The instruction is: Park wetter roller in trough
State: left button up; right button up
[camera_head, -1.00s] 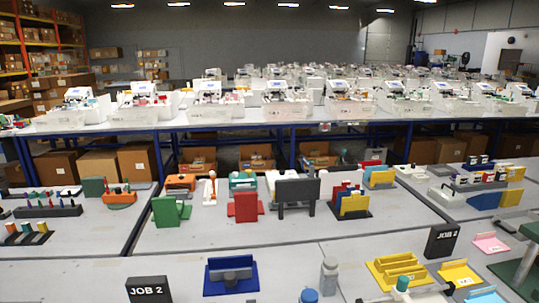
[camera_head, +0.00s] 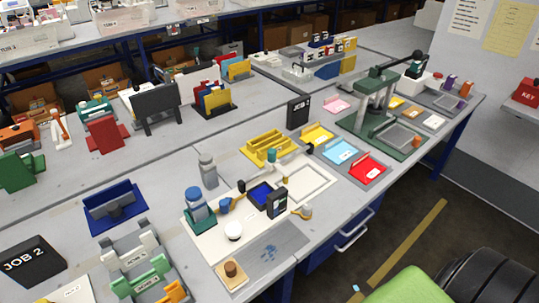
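I cannot single out the wetter roller or its trough for certain at this size. A blue open-topped holder (camera_head: 128,209) with a grey bar-like part in it stands on the near table at the left. A yellow slotted tray (camera_head: 256,152) stands further right, with a small green item at its end. Neither of my grippers is in view.
A grey bottle (camera_head: 208,171) stands behind the board. A grey rack (camera_head: 135,262) with green and orange parts and a JOB 2 sign (camera_head: 31,262) are at lower left. Coloured trays and a green press (camera_head: 393,139) stand to the right. The floor lies beyond the table's front edge.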

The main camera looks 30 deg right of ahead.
aim_at(271, 163)
jog(key=l+u, duration=0.2)
jog(key=l, duration=0.55)
jog(key=k+l+u, duration=0.2)
jog(key=l, duration=0.5)
jog(key=i, duration=0.05)
